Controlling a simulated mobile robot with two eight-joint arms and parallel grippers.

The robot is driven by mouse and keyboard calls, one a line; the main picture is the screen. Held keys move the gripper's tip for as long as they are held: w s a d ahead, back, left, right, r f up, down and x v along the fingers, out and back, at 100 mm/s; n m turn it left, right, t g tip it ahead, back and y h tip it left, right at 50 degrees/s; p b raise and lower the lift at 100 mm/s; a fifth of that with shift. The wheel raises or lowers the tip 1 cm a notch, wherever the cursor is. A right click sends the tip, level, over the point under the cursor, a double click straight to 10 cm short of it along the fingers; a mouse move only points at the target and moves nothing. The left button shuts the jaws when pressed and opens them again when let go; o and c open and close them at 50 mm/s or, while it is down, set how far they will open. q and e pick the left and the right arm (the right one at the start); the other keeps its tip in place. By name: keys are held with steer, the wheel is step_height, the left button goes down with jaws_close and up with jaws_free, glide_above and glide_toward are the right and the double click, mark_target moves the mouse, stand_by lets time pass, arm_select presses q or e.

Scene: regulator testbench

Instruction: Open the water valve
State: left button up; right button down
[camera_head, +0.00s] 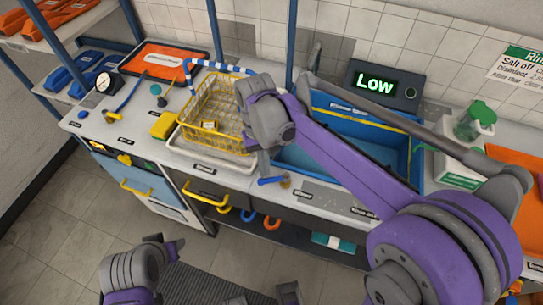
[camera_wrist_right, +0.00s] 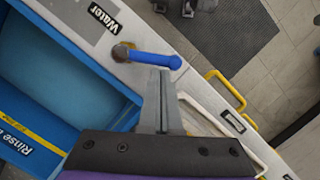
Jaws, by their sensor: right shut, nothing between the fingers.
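The water valve is a blue lever handle (camera_wrist_right: 155,58) on a brass body (camera_wrist_right: 122,52), at the bench's front edge beside a "Water" label (camera_wrist_right: 103,18). In the head view the blue lever (camera_head: 270,181) points left from its brass body, in front of the blue sink. My right gripper (camera_wrist_right: 160,74) is shut and empty. Its fingertips are close to the lever, near its free end; I cannot tell whether they touch it.
A display (camera_head: 375,84) behind the sink (camera_head: 340,103) reads "Low". A yellow wire basket (camera_head: 212,112) stands in a white tray left of the valve. A yellow handle (camera_head: 205,198) juts from the bench front.

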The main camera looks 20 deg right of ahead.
steer(key=n, duration=0.1)
steer(key=s+n, duration=0.1)
steer(key=shift+s+a+n+h, duration=0.2)
steer(key=shift+a+n+h, duration=0.1)
steer(key=shift+n, duration=0.1)
steer(key=s+n, duration=0.1)
steer(key=n, duration=0.2)
steer(key=shift+s+h, duration=0.3)
steer(key=shift+s, duration=0.05)
steer(key=shift+s+n+t, duration=0.3)
steer(key=shift+n, duration=0.5)
steer(key=shift+s+d, duration=0.15)
steer(key=shift+s, duration=0.25)
steer(key=w+a+r, duration=0.2)
steer(key=w+a, duration=0.1)
steer(key=shift+w+r, duration=0.1)
steer(key=p+v, duration=0.1)
steer(key=v, duration=0.7)
steer(key=shift+a+r, duration=0.15)
steer(key=shift+r, duration=0.1)
